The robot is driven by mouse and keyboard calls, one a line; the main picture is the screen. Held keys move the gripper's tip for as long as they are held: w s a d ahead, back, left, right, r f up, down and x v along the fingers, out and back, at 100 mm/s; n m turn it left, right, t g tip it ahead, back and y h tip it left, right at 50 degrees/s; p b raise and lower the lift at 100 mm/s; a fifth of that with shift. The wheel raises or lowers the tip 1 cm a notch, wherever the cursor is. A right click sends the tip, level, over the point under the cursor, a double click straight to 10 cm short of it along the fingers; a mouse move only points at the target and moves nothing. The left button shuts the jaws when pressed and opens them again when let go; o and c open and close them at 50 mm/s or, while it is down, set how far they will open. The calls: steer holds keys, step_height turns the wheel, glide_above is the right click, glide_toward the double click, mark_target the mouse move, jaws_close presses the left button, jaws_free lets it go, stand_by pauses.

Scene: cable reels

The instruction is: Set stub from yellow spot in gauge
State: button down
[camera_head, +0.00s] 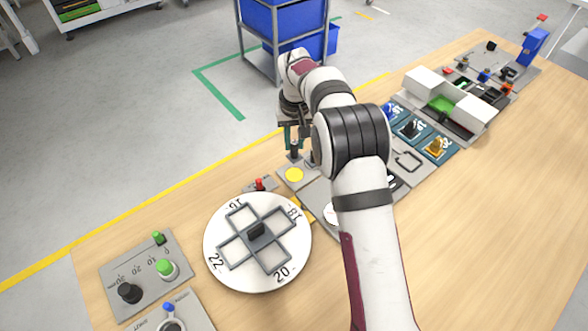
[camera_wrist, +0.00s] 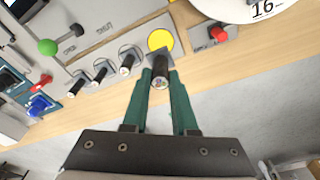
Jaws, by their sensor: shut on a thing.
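My gripper (camera_wrist: 160,85) is shut on a short dark cylindrical stub (camera_wrist: 160,76), whose pale end faces the wrist camera. In the head view my gripper (camera_head: 293,143) is over the grey plate, beside the yellow spot (camera_head: 294,175). In the wrist view the yellow spot (camera_wrist: 160,40) is bare and just beyond the held stub.
A white numbered disc (camera_head: 226,271) with a dark cross frame is left of the gripper. A red button (camera_head: 260,184) is close by. My arm hides part of the panel.

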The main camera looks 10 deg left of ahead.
steer(key=shift+r, duration=0.1)
steer(key=s+d, duration=0.3)
steer(key=d, duration=0.6)
steer(key=s+d, duration=0.3)
steer(key=d, duration=0.5)
steer(key=shift+s+d+f, duration=0.15)
steer(key=shift+f, duration=0.45)
steer(key=shift+s+d+f, duration=0.1)
steer(key=shift+d+f, duration=0.05)
steer(key=shift+f, duration=0.5)
steer(key=shift+s+d+f, duration=0.15)
steer(key=shift+f, duration=0.45)
